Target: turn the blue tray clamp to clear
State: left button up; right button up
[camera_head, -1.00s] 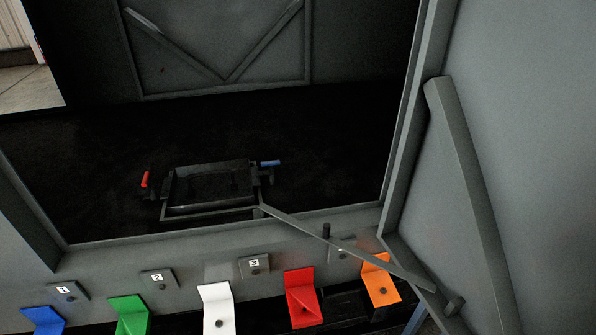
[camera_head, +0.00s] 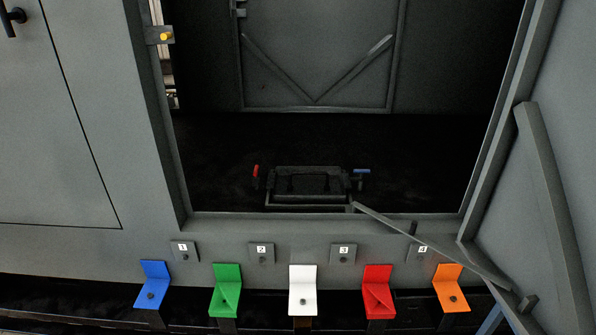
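The blue tray clamp (camera_head: 361,171) is a small blue handle at the right side of a dark tray (camera_head: 308,206) inside the enclosure. It lies roughly level and points outward to the right. A red clamp handle (camera_head: 256,171) stands more upright at the tray's left side. The tray sits on the dark floor just behind the opening's lower edge. Neither of my grippers shows in the head view.
An open door (camera_head: 550,200) stands at the right, with a diagonal bar (camera_head: 400,236) reaching from it to near the tray. Below the sill are numbered plates and blue (camera_head: 154,285), green (camera_head: 226,290), white (camera_head: 303,290), red (camera_head: 377,292) and orange (camera_head: 450,288) brackets.

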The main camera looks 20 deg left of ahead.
aim_at(360, 171)
jog(key=u, duration=1.05)
jog(key=i, duration=0.4)
